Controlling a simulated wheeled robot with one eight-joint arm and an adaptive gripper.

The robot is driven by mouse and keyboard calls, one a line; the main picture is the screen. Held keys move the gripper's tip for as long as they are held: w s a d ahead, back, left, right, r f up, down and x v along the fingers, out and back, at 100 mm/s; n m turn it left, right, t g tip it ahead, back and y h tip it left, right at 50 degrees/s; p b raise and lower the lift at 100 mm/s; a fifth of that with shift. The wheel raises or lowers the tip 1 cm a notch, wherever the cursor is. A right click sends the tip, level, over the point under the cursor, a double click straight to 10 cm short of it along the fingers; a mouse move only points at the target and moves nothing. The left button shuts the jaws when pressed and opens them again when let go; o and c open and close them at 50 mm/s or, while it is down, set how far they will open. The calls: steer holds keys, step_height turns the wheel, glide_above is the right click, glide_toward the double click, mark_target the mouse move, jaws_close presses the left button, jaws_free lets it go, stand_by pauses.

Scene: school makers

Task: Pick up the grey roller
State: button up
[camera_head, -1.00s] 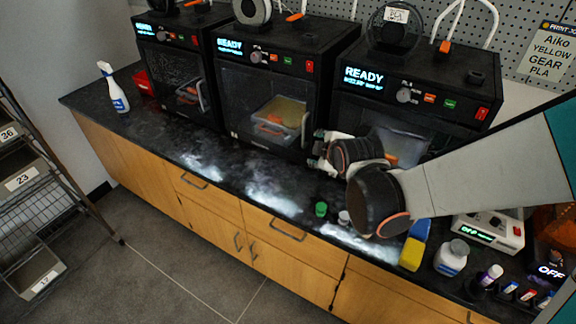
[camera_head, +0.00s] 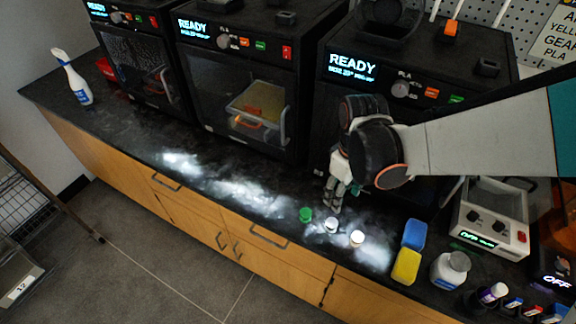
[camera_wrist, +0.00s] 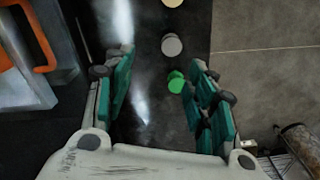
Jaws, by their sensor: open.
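The grey roller (camera_head: 331,225) is a small, light grey round piece standing on the black counter, between a green roller (camera_head: 306,214) and a cream roller (camera_head: 357,238). In the wrist view the grey roller (camera_wrist: 171,45) shows near the top middle, beyond the green roller (camera_wrist: 176,82); the cream roller (camera_wrist: 172,3) is cut by the top edge. My gripper (camera_head: 338,203) points down just behind the grey roller in the head view. In the wrist view my gripper (camera_wrist: 163,78) is open, its teal-padded fingers wide apart with nothing held. The green roller lies nearest the right finger.
Printers (camera_head: 240,70) line the back of the counter (camera_head: 110,110). Blue (camera_head: 414,234) and yellow (camera_head: 406,266) blocks, a white bottle (camera_head: 450,270) and a power box (camera_head: 492,218) stand right of the rollers. The counter left of the rollers is clear.

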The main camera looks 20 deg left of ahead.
steer(key=b, duration=0.3)
glide_above(332, 223)
steer(key=f, duration=0.7)
steer(key=shift+w+f, duration=0.2)
steer(key=shift+w, duration=0.2)
steer(key=shift+s+f+b, duration=0.15)
steer(key=shift+f+b, duration=0.45)
steer(key=shift+f, duration=0.75)
steer(key=shift+s+f+b, duration=0.15)
steer(key=shift+f+b, duration=0.4)
steer(key=shift+f, duration=0.8)
steer(key=shift+r, duration=0.1)
steer(key=c, duration=0.9)
